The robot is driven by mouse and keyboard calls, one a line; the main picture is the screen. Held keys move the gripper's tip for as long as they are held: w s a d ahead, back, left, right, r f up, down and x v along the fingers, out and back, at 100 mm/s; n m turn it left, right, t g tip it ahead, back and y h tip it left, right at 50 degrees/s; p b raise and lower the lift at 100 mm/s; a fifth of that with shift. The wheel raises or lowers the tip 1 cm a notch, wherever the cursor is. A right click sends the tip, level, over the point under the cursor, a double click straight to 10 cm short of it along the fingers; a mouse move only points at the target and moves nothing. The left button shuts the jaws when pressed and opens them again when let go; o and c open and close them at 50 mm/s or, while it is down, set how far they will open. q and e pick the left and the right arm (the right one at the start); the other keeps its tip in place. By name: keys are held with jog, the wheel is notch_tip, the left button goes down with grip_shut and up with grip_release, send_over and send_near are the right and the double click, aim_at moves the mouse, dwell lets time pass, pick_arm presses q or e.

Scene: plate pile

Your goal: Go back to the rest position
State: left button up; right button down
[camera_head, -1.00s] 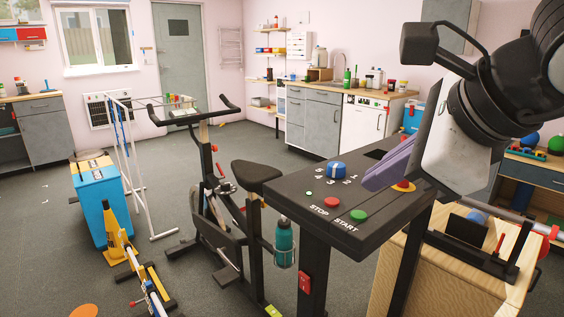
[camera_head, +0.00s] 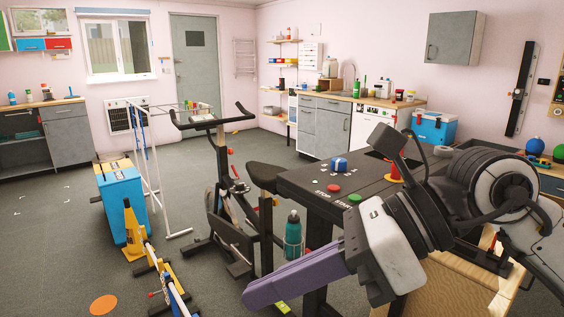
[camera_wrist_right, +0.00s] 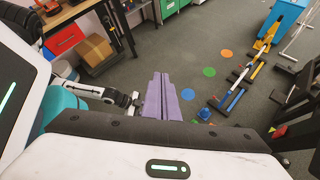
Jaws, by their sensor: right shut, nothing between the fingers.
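My right gripper (camera_head: 262,292) reaches in from the right in the head view. Its purple fingers are together, with nothing between them, and point left and slightly down. In the right wrist view the shut fingers (camera_wrist_right: 162,98) point away over the grey floor. The gripper is in front of the black console (camera_head: 290,183) and touches nothing that I can see. My left gripper does not show in the head view. In the wrist view one of my arms shows at the left, its gripper state unclear.
The console carries a blue knob (camera_head: 340,164), a red button (camera_head: 333,188) and a green button (camera_head: 354,198). An exercise bike (camera_head: 222,190) and a blue box (camera_head: 124,205) stand to the left. A wooden box (camera_head: 450,290) is under my right arm. Open floor lies at far left.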

jog(key=s+a+r+m+g+y, duration=0.2)
jog(key=a+r+m+y, duration=0.2)
jog(key=m+y, duration=0.3)
jog(key=w+d+f+m+t+h, duration=0.1)
jog(key=w+d+f+m+t, duration=0.4)
jog(key=m+t, duration=0.5)
jog(key=w+d+f+m+t+h, duration=0.1)
jog(key=w+d+f+m+t, duration=0.25)
jog(key=w+m+t, duration=0.65)
jog(key=s+d+f+m+h+p, duration=0.1)
jog(key=d+f+m+h, duration=0.25)
jog(key=f+m, duration=0.25)
jog(key=s+d+f+m+h, duration=0.1)
jog(key=d+f+m+h, duration=0.1)
jog(key=f+m+h, duration=0.3)
jog(key=s+d+f+m+g+h, duration=0.2)
jog(key=s+f+m, duration=0.1)
jog(key=f, duration=0.6)
jog(key=s+d+f+m+g+h, duration=0.2)
jog(key=s+d+f+m, duration=0.15)
jog(key=f, duration=0.55)
jog(key=s+d+f+m+g+h, duration=0.1)
jog(key=s+f+m+g, duration=0.2)
jog(key=s+f, duration=1)
jog(key=g, duration=0.2)
jog(key=shift+g, duration=0.4)
